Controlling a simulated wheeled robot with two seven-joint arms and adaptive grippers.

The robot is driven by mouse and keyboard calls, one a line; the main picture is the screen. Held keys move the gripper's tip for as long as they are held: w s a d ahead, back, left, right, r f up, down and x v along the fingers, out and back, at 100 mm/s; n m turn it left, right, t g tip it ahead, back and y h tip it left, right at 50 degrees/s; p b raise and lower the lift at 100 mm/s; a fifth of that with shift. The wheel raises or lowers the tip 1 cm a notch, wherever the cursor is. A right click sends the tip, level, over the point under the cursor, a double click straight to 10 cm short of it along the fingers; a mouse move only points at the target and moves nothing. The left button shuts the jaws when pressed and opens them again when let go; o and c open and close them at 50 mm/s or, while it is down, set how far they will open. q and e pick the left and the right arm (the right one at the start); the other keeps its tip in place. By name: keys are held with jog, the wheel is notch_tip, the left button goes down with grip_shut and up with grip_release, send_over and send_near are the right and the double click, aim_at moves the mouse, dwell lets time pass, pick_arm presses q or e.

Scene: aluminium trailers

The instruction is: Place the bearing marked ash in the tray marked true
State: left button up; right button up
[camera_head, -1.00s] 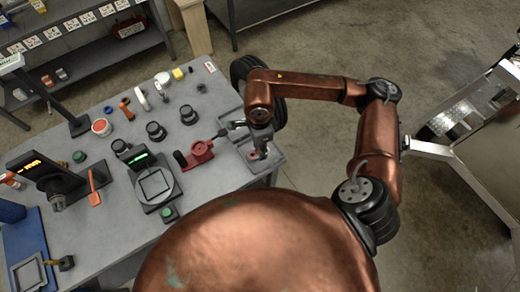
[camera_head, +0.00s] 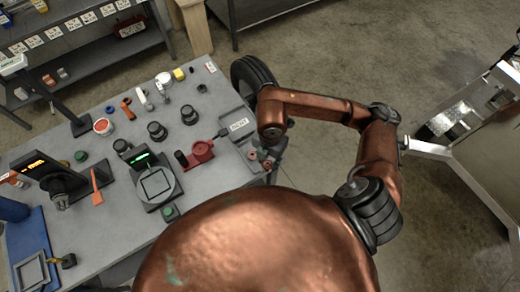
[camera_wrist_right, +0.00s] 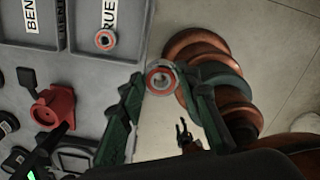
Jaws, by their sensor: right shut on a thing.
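My right gripper (camera_wrist_right: 160,82) is shut on a bearing (camera_wrist_right: 161,80) with a red-orange ring. In the right wrist view the bearing sits between the fingertips, out past the table edge. Its marking cannot be read. A similar bearing (camera_wrist_right: 104,40) lies in the tray marked true (camera_wrist_right: 121,17), whose label is partly cut off; no marking is readable on it. In the head view the right gripper (camera_head: 266,157) is at the table's right edge, partly hiding that tray.
The tray marked bent (camera_head: 239,124) is beside the true tray. A red fixture (camera_head: 201,152), a scale (camera_head: 155,184) and dark cylindrical parts (camera_head: 157,131) stand on the grey table. A black tyre (camera_head: 252,76) is behind the trays. Floor is open right of the table.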

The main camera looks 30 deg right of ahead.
jog(key=m, duration=0.4)
jog(key=shift+s+d, duration=0.1)
jog(key=shift+s, duration=0.3)
jog(key=shift+m, duration=0.5)
jog(key=shift+w+d+f, duration=0.2)
jog(key=shift+w, duration=0.1)
jog(key=w+d+f, duration=0.2)
jog(key=w+f, duration=0.1)
jog(key=w+d+f, duration=0.1)
jog(key=w+f, duration=0.2)
jog(key=w, duration=0.1)
jog(key=w+d+f+p, duration=0.1)
jog(key=w+d+f, duration=0.1)
jog(key=w+f, duration=0.1)
jog(key=shift+w+d+f, duration=0.1)
jog(key=shift+w+d, duration=0.25)
jog(key=shift+w, duration=0.4)
jog(key=shift+w+d+f, duration=0.1)
jog(key=shift+w+f, duration=0.05)
jog(key=shift+f, duration=0.05)
notch_tip(320, 180, down, 3)
jog(key=shift+p, duration=0.5)
